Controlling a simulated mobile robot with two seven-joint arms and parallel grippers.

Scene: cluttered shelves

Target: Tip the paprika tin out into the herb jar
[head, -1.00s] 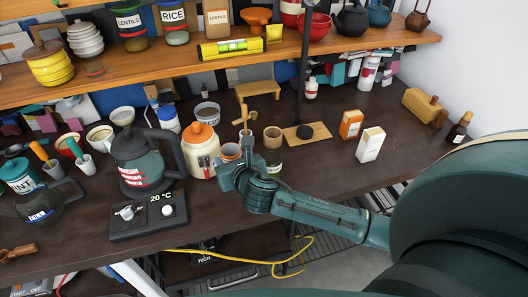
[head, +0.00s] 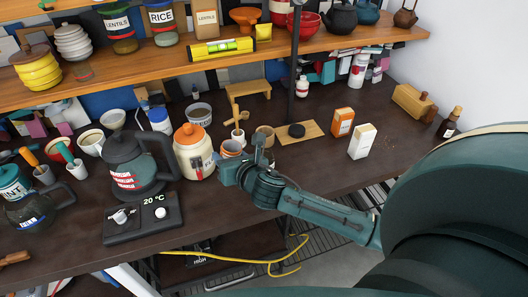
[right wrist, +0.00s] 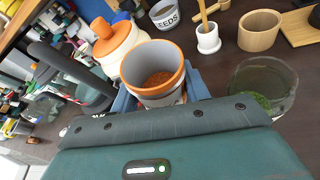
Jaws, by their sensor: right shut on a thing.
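The paprika tin (right wrist: 156,70), an open cup with an orange rim and reddish powder inside, is held in my right gripper (right wrist: 160,98). It also shows in the head view (head: 231,147), mouth up, just right of the orange-lidded canister. The herb jar (right wrist: 263,85), clear glass with green contents low inside, stands to the right of the tin in the right wrist view, apart from it. In the head view the jar is mostly hidden behind my right gripper (head: 236,166). My left gripper is not in view.
The orange-lidded canister (head: 193,155) stands close left of the tin. Behind are a white mortar with a wooden pestle (head: 239,135), a wooden cup (head: 265,134) and a seeds bowl (head: 198,114).

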